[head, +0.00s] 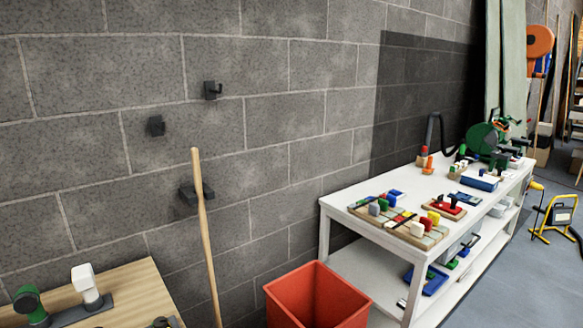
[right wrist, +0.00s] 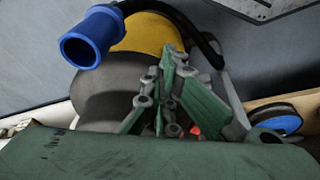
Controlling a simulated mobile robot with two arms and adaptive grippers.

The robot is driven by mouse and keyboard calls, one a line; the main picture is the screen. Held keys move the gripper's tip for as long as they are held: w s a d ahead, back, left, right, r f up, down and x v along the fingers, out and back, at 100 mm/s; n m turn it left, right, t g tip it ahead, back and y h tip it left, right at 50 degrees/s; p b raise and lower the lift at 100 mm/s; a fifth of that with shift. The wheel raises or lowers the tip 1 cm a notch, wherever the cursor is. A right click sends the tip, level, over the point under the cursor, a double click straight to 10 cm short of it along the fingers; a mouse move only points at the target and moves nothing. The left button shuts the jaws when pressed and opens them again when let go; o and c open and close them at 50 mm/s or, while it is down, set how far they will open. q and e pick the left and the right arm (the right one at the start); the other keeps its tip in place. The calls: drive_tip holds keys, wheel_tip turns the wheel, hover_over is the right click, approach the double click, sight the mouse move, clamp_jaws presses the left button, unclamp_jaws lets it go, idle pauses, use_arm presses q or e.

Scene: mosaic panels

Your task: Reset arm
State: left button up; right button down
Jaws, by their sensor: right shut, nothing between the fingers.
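My right gripper (right wrist: 168,75) shows in the right wrist view, with its green-padded fingers drawn together and nothing between them. Behind the fingers is a rounded grey and yellow object (right wrist: 105,95), partly covered by them. A blue open-ended tube (right wrist: 88,38) lies at the upper left of that view, beside a black cord or hose. I cannot tell whether the fingers touch anything. Neither gripper can be made out in the head view.
In the head view, a white workbench (head: 345,205) holds mosaic panels and tools. An orange-red bin (head: 312,298) and a wooden pole (head: 205,240) stand left of it. A wooden table (head: 120,290) is at lower left.

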drive_tip(key=s+d+f+g, duration=0.1)
drive_tip(key=s+f, duration=0.3)
drive_tip(key=f, duration=0.4)
drive_tip(key=s+f, duration=0.3)
drive_tip(key=f, duration=0.4)
drive_tip(key=s+d+f, duration=0.2)
drive_tip(key=s+f, duration=0.7)
drive_tip(key=s, duration=0.3)
drive_tip(key=shift+s+d+g, duration=0.2)
drive_tip(key=shift+s+g, duration=0.1)
drive_tip(key=shift+g, duration=0.1)
drive_tip(key=shift+a, duration=0.1)
